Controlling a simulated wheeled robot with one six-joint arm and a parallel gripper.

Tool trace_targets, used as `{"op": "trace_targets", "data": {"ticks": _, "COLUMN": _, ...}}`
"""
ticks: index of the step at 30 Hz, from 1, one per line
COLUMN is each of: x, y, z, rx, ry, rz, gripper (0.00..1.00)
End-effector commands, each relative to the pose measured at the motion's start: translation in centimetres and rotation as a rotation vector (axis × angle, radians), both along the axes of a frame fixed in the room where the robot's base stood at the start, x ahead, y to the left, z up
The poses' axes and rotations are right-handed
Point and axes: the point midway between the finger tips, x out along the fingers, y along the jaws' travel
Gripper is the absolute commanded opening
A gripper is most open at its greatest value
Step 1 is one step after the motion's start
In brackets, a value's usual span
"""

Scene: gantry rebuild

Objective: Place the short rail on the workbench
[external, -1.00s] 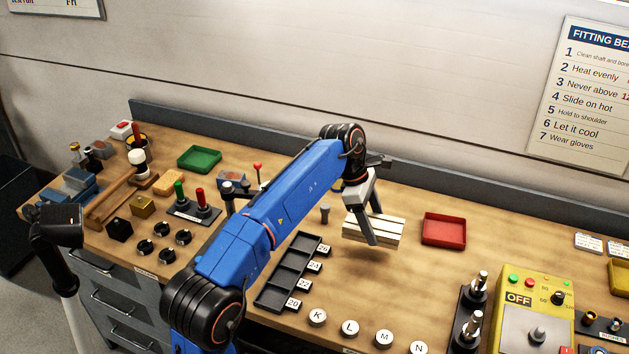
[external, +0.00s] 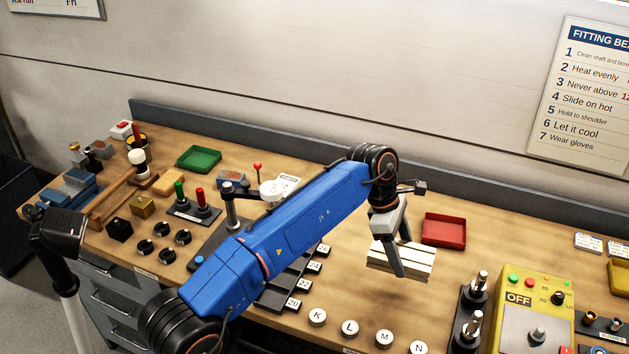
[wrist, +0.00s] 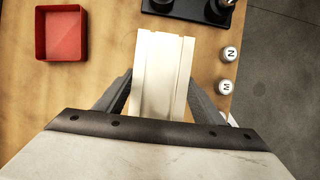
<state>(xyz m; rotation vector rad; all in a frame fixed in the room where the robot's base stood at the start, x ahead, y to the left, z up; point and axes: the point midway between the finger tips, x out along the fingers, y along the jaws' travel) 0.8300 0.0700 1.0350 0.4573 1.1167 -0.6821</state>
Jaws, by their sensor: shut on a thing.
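The short rail (external: 412,262) is a cream, ridged block. My gripper (external: 397,262) is shut on it, with one finger in front of its near side in the external view. In the wrist view the rail (wrist: 162,75) lies between the two fingers of my gripper (wrist: 160,100), its far end pointing up the picture. The wooden workbench (external: 345,292) is under it. I cannot tell whether the rail touches the bench top or hangs just above it.
A red tray (external: 444,230) stands just behind the rail. White lettered knobs (external: 384,339) line the front edge. A black stand with metal posts (external: 473,305) and a yellow control box (external: 527,310) are to the right.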

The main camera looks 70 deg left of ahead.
Motion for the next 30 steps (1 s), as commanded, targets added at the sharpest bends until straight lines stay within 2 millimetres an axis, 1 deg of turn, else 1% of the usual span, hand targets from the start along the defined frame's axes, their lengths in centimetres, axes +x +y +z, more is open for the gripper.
{"op": "trace_targets", "data": {"ticks": 1, "x": 0.3, "y": -0.8, "z": 0.3, "rx": 0.000, "ry": -0.002, "rz": -0.006, "gripper": 0.26}}
{"op": "trace_targets", "data": {"ticks": 3, "x": 0.5, "y": -1.6, "z": 0.5, "rx": 0.000, "ry": -0.002, "rz": -0.008, "gripper": 0.26}}
{"op": "trace_targets", "data": {"ticks": 5, "x": 0.6, "y": -2.0, "z": 0.5, "rx": -0.001, "ry": -0.002, "rz": -0.009, "gripper": 0.26}}
{"op": "trace_targets", "data": {"ticks": 7, "x": 0.7, "y": -2.3, "z": 0.1, "rx": -0.002, "ry": -0.001, "rz": -0.010, "gripper": 0.26}}
{"op": "trace_targets", "data": {"ticks": 15, "x": 0.7, "y": -2.3, "z": -4.0, "rx": -0.002, "ry": 0.000, "rz": -0.009, "gripper": 0.26}}
{"op": "trace_targets", "data": {"ticks": 18, "x": 0.7, "y": -2.3, "z": -4.9, "rx": -0.001, "ry": -0.001, "rz": -0.010, "gripper": 0.26}}
{"op": "trace_targets", "data": {"ticks": 23, "x": 0.7, "y": -2.3, "z": -5.6, "rx": -0.002, "ry": -0.001, "rz": -0.009, "gripper": 0.26}}
{"op": "trace_targets", "data": {"ticks": 26, "x": 0.7, "y": -2.3, "z": -6.6, "rx": -0.002, "ry": 0.000, "rz": -0.009, "gripper": 0.26}}
{"op": "trace_targets", "data": {"ticks": 30, "x": 0.7, "y": -2.3, "z": -8.5, "rx": -0.003, "ry": 0.000, "rz": -0.009, "gripper": 0.26}}
